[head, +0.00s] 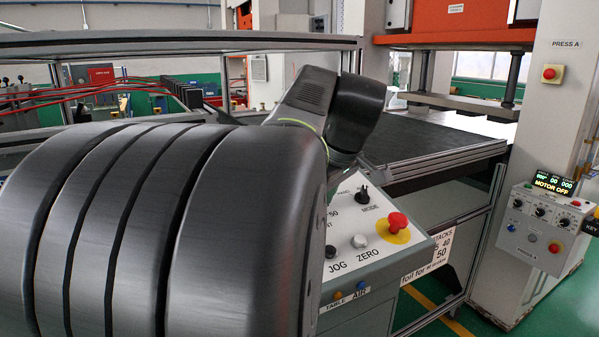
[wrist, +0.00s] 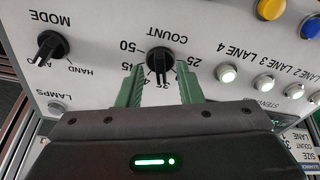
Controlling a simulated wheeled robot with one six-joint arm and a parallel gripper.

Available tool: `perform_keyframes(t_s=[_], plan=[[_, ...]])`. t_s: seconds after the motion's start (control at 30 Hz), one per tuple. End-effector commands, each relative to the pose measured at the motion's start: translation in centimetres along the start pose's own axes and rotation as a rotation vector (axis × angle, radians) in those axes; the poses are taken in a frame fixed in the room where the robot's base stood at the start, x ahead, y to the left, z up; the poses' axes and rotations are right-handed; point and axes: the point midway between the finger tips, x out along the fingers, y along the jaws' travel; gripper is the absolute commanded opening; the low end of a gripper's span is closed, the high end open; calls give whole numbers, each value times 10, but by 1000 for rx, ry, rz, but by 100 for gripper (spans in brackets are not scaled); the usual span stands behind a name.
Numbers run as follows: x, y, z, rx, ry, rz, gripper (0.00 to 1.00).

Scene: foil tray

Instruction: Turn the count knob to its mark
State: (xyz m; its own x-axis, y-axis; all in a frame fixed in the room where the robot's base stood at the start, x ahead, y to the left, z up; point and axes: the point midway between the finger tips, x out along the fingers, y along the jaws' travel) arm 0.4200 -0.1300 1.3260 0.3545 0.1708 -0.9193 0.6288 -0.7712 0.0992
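The black count knob (wrist: 160,61) shows in the wrist view on a pale panel, upside down, under the word COUNT. Its dial has printed numbers, with 50 and 45 on the left and 25 on the right. Its pointer seems to face down in the picture, toward the gripper; the numbers there are partly hidden. My gripper (wrist: 160,76) is open, its green fingers apart on either side of the knob's lower part. I cannot tell whether they touch it. In the head view my arm hides the knob and the gripper.
The black mode knob (wrist: 50,47) is to the left in the wrist view; lit lane buttons (wrist: 227,73) are to the right. In the head view the panel (head: 343,235) carries a red mushroom button (head: 397,221) and a zero button (head: 359,241). A sign (head: 440,250) hangs beside it.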

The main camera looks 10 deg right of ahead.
Motion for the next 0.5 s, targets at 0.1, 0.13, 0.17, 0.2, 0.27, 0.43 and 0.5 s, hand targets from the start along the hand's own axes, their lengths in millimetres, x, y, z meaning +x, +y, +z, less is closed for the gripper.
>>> perform_keyframes(t_s=[0.1,0.13,0.17,0.2,0.27,0.43,0.5], plan=[[-25,1,0,1,3,6,33],[-32,1,0,1,3,6,33],[-39,1,0,1,3,6,33],[-49,1,0,1,3,5,33],[-63,1,0,1,3,6,33],[-98,1,0,1,2,5,33],[-108,1,0,1,1,4,33]])
